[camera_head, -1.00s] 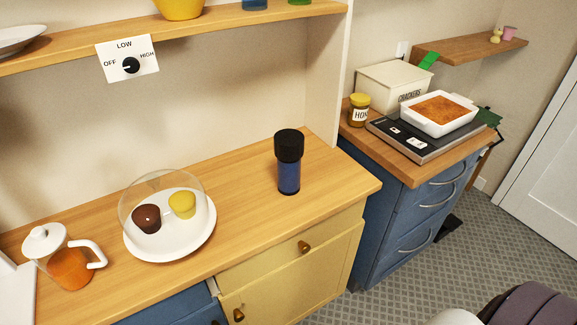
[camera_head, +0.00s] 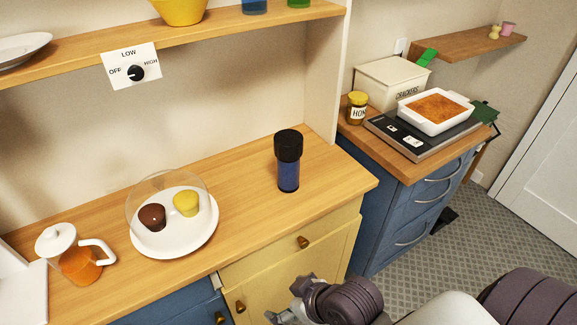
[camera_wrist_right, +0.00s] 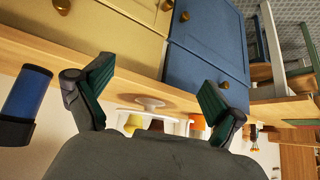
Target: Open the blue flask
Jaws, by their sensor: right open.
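The blue flask (camera_head: 288,176) stands upright on the wooden counter near its right end. It has a dark blue body and a wide black lid (camera_head: 289,145), which is on it. In the right wrist view the flask (camera_wrist_right: 27,95) shows at the left edge, upside down. My right gripper (camera_head: 286,305) is at the bottom of the head view, in front of the yellow cabinet and apart from the flask. In the right wrist view its two fingers (camera_wrist_right: 150,95) are spread with nothing between them. My left gripper is not in view.
A glass dome covers two muffins on a white plate (camera_head: 180,244) left of the flask. A teapot (camera_head: 75,258) stands further left. A shelf (camera_head: 210,36) runs above the counter. The counter around the flask is clear. A lower side counter (camera_head: 400,160) holds a dish and a box.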

